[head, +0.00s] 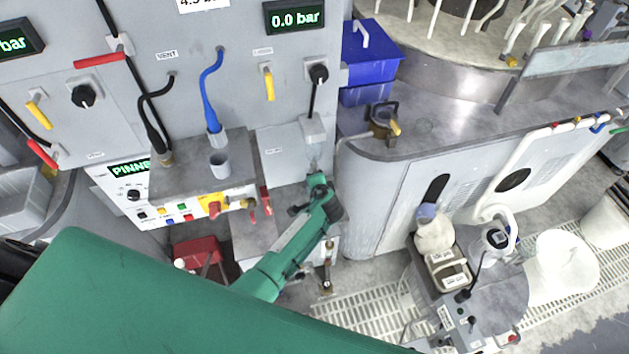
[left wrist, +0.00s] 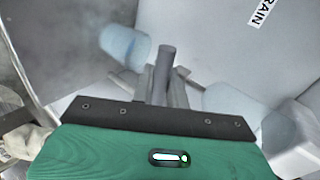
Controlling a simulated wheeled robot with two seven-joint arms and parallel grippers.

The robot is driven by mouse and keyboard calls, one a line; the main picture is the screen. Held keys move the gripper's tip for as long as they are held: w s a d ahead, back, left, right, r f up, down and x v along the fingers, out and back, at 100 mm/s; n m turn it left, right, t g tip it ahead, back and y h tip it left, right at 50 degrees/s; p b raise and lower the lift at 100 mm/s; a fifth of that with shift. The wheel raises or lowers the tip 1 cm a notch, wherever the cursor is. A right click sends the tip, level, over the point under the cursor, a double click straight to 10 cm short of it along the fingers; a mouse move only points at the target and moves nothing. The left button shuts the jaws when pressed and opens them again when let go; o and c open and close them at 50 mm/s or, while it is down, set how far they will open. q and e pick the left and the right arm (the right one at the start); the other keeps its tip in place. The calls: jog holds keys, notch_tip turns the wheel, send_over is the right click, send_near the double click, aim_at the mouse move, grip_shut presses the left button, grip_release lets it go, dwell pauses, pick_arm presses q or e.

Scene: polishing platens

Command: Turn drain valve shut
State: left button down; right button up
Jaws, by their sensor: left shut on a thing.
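My left gripper (head: 314,168) reaches the grey panel, with its green wrist just below the small plate under the cable. In the left wrist view my left gripper (left wrist: 163,88) is shut on a grey rod-like handle (left wrist: 165,58), which I take to be the drain valve. A label ending in "RAIN" (left wrist: 264,10) is on the pale panel at the upper right. In the head view the valve is hidden by the gripper and wrist. My right gripper shows in neither view.
A grey box with a blue hose (head: 210,100) and coloured buttons stands left of my wrist. A rounded grey cabinet (head: 385,205) is close on the right. Bluish translucent cylinders (left wrist: 126,46) flank the handle in the left wrist view. White floor grating (head: 370,312) lies below.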

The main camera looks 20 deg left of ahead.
pick_arm(q)
jog(key=shift+m+y, duration=0.3)
jog(key=shift+m, duration=0.1)
dwell(0.3)
jog(key=c, duration=1.5)
grip_release()
jog(key=shift+o, duration=0.2)
jog(key=b+v, duration=0.2)
jog(key=v, duration=1.2)
jog(key=shift+w+b, duration=0.15)
jog(key=shift+b, duration=0.25)
jog(key=shift+r, duration=0.1)
